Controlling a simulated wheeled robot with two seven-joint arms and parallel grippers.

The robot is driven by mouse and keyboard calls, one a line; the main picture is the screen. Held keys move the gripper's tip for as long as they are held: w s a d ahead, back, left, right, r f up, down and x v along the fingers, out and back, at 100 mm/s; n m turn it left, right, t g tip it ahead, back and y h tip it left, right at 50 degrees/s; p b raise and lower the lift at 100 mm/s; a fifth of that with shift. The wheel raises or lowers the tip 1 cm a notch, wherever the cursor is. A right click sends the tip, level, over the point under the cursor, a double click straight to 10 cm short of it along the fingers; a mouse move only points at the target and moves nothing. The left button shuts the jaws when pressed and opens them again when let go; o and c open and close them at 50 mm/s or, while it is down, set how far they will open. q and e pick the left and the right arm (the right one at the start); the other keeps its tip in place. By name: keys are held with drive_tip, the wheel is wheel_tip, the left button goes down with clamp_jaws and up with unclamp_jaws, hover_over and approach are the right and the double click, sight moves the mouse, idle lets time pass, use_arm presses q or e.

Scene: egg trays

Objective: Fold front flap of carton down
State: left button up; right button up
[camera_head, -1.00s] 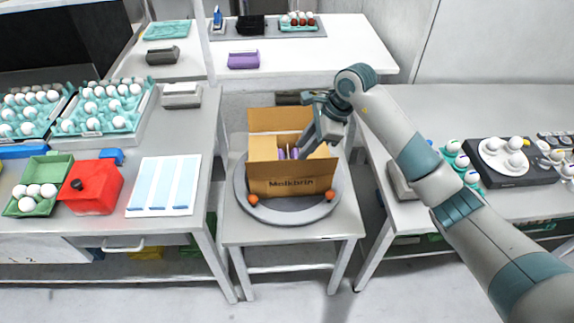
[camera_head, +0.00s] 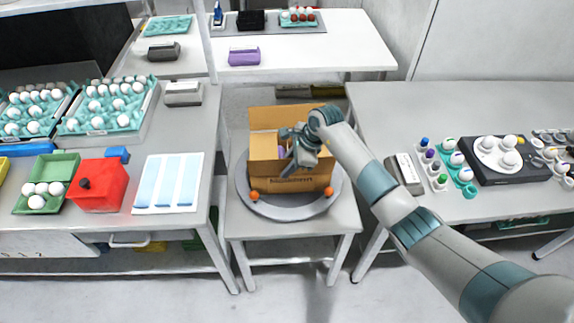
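The cardboard carton (camera_head: 262,182) stands on a round grey turntable (camera_head: 250,205) on the middle table. Its back flap (camera_head: 284,117) stands up, and something purple (camera_head: 281,151) shows inside. Printed lettering shows low on the front side. My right gripper (camera_head: 291,170) reaches over the carton from the right, pointing down at its front edge. The gripper and wrist cover part of the front edge and the right side. I cannot tell the front flap's exact angle or whether the fingers are apart. My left gripper is out of view.
Two orange balls (camera_head: 254,195) (camera_head: 328,192) sit at the turntable's front edge. A red box (camera_head: 100,187) and egg trays (camera_head: 108,106) are on the left table. A black device (camera_head: 512,178) and small bottles are on the right table. Floor in front is clear.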

drive_tip(key=shift+c, duration=0.3)
clamp_jaws()
idle(1.1)
